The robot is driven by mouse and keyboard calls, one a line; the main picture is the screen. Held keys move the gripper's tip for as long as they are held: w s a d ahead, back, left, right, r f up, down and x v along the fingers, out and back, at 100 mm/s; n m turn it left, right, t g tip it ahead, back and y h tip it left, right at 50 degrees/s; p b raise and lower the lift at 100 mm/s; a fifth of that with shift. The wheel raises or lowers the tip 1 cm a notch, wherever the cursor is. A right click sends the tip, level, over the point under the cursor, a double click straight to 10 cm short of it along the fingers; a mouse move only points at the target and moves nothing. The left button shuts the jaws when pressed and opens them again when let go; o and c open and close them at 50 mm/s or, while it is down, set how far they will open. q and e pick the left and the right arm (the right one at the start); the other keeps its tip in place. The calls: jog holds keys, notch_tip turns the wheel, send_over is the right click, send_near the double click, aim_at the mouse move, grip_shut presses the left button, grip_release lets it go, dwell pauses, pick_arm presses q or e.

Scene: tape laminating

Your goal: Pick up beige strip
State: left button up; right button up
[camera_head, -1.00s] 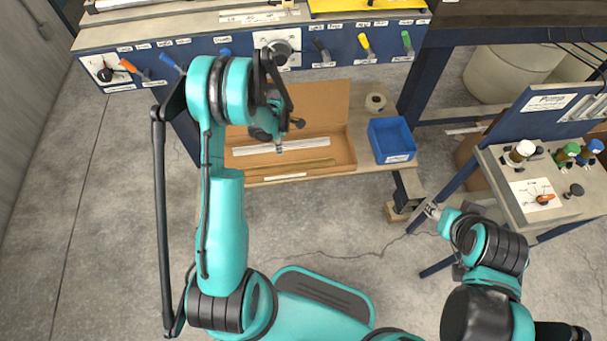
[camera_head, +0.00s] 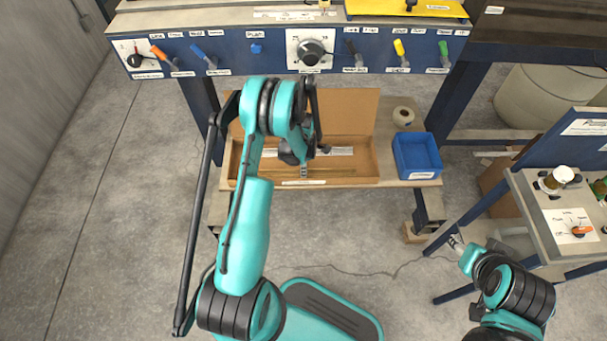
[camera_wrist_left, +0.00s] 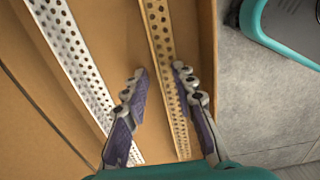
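The beige strip (camera_wrist_left: 172,75) is long, narrow and perforated. It lies in an open cardboard box (camera_head: 370,120), close to the box's front wall, and also shows in the head view (camera_head: 335,171). My left gripper (camera_wrist_left: 161,71) is open, its fingers on either side of the strip in the left wrist view. I cannot tell whether they touch it. In the head view the left gripper (camera_head: 303,171) is over the box, and its arm hides part of the strip. My right gripper (camera_head: 456,242) is small, away from the box at lower right; its opening is unclear.
A white perforated strip (camera_wrist_left: 75,55) lies beside the beige one; it also shows in the head view (camera_head: 335,152). A blue bin (camera_head: 416,157) and a tape roll (camera_head: 403,116) stand right of the box. A blue switch panel (camera_head: 225,50) is behind. A side table (camera_head: 545,215) is at right.

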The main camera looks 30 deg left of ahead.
pick_arm(q)
grip_shut()
jog(key=shift+r, duration=0.1)
